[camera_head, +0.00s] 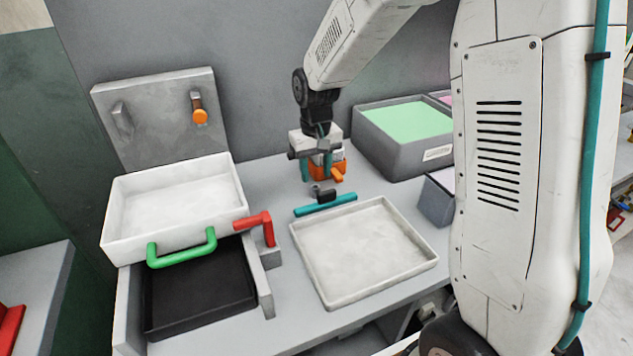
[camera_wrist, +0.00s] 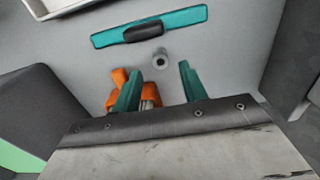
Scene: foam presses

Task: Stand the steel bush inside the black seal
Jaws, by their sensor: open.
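A small grey steel ring or cylinder, which looks like the steel bush (camera_wrist: 160,58), stands upright on the grey bench in the wrist view. It lies just beyond and between the two teal fingertips of my gripper (camera_wrist: 159,71). My gripper is open, with nothing seen between its fingers. In the head view, my gripper (camera_head: 316,174) points down over the bench, in front of an orange object (camera_head: 330,171). A small grey piece (camera_head: 315,187), probably the bush, shows just below it. I cannot make out the black seal in either view.
A teal bar with a black grip (camera_wrist: 150,27) lies near the bush. The orange object is close to my left finger in the wrist view. A shallow white tray (camera_head: 415,270) is in front. A grey bin with green foam (camera_head: 390,165) stands behind right; the press is left.

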